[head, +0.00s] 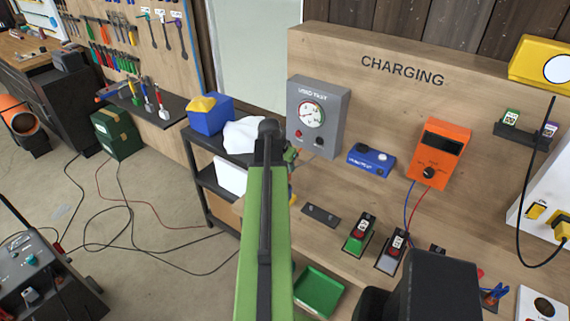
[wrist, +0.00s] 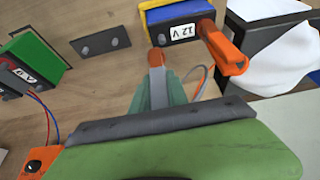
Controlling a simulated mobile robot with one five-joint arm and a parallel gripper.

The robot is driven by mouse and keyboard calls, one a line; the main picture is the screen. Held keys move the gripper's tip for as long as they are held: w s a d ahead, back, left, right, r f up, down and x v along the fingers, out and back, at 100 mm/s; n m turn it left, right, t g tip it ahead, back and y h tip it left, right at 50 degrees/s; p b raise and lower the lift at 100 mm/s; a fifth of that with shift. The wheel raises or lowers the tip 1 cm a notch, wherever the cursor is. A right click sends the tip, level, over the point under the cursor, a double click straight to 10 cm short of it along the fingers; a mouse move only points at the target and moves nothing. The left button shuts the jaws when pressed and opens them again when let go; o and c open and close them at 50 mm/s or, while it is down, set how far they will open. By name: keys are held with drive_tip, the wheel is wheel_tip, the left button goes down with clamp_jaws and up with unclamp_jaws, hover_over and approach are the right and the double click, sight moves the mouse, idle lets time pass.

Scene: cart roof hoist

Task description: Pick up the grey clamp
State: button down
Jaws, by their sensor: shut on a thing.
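In the head view my green arm hides most of the gripper and block. I cannot make out a grey clamp for certain. A thin grey loop (wrist: 197,75) shows beside the fingers in the wrist view, and I cannot tell what it belongs to.
The charging board (head: 450,120) carries a grey gauge box (head: 318,112), an orange meter (head: 440,150) and a blue device (head: 371,159). An empty dark holder (head: 321,215) is beside a green block (head: 355,243). A black shelf (head: 222,190) with white cloth stands left.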

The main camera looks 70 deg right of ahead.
drive_tip(key=s+a+r+p, duration=0.2)
drive_tip(key=s+r+p, duration=0.3)
drive_tip(key=s, duration=0.5)
drive_tip(key=shift+a+r, duration=0.25)
drive_tip(key=shift+r, duration=0.2)
